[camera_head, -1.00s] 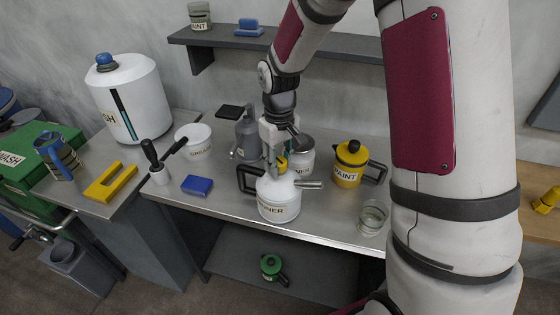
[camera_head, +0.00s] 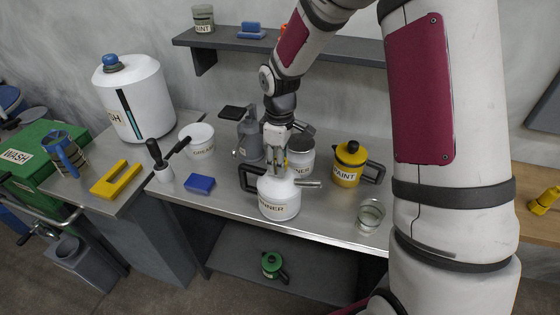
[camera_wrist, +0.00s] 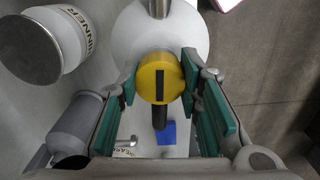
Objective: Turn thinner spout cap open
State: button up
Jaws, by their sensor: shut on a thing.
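The white thinner can (camera_head: 279,204) stands upright on the metal bench, its black handle (camera_head: 250,179) to the left and its metal spout (camera_head: 308,184) to the right. My gripper (camera_head: 280,160) points down over the can's top. In the wrist view, the round yellow cap (camera_wrist: 160,77) sits between the green fingers of my gripper (camera_wrist: 160,88), which is shut on it. The cap's black mark runs up and down the picture, in line with the spout (camera_wrist: 159,8) and handle (camera_wrist: 159,116). In the head view the fingers hide most of the cap.
A second thinner container (camera_head: 301,158) and a grey can (camera_head: 250,138) stand close behind. A yellow paint can (camera_head: 347,172) and a glass jar (camera_head: 370,214) are to the right. A blue block (camera_head: 200,184) lies left on the bench. A shelf (camera_head: 340,47) is above.

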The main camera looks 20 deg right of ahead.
dwell(0.3)
jog(key=o, duration=1.2)
jog(key=shift+r, duration=0.1)
notch_tip(320, 180, up, 12)
jog(key=shift+f, duration=0.1)
jog(key=s+r+m+t, duration=0.2)
jog(key=s+r+m, duration=0.2)
jog(key=s+r, duration=0.7)
jog(key=s+m+t, duration=0.1)
jog(key=s+m, duration=0.1)
jog(key=s, duration=0.2)
jog(key=s+r+m+t, duration=0.1)
jog(key=s+m, duration=0.1)
jog(key=s, duration=0.3)
jog(key=s+r+m+t, duration=0.1)
jog(key=s+m, duration=0.1)
jog(key=s, duration=0.2)
jog(key=shift+s+r+t, duration=0.15)
jog(key=shift+s+t, duration=0.15)
jog(key=shift+s, duration=0.05)
